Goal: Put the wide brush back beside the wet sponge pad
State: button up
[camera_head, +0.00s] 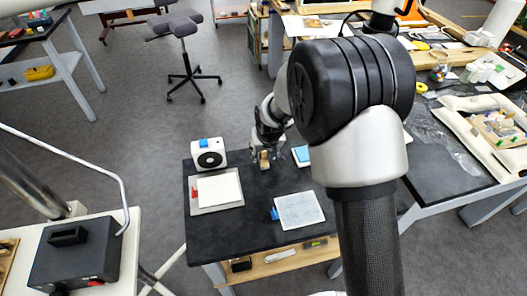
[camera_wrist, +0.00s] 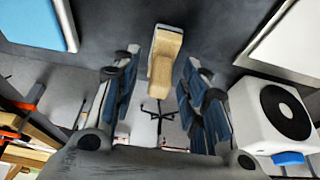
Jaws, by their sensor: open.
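The wide brush, with a pale wooden handle, shows in the wrist view (camera_wrist: 165,52) between the fingers and in the head view (camera_head: 264,160) on the dark table. My gripper (camera_head: 267,150) is over the table; in the wrist view (camera_wrist: 160,72) its two fingers are apart, one on each side of the brush, with gaps visible. The light blue pad, which looks like the wet sponge pad, lies in a white tray to the brush's right in the head view (camera_head: 301,154). It shows at the upper left of the wrist view (camera_wrist: 35,22). My arm hides part of the table.
A white box with a black round face (camera_head: 209,154) stands on the table's back left; it also shows in the wrist view (camera_wrist: 272,115). A white sheet on a board (camera_head: 219,189) lies at left. A pale textured pad (camera_head: 299,210) lies front right. Bare table lies between them.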

jog(key=shift+r, duration=0.25)
jog(key=p+v, duration=0.3)
jog(key=v, duration=0.9)
jog(key=shift+p, duration=0.35)
jog(key=s+d+r+m, duration=0.1)
jog(key=s+d+r, duration=0.55)
jog(key=s, duration=0.25)
jog(key=s+d+r+m, duration=0.1)
jog(key=s+d+r, duration=0.5)
jog(key=s+r, duration=0.3)
jog(key=s+d+m+h, duration=0.1)
jog(key=s+d, duration=0.2)
jog(key=s, duration=0.8)
jog(key=shift+s+f, duration=0.3)
jog(key=shift+f, duration=0.15)
jog(key=shift+c, duration=0.3)
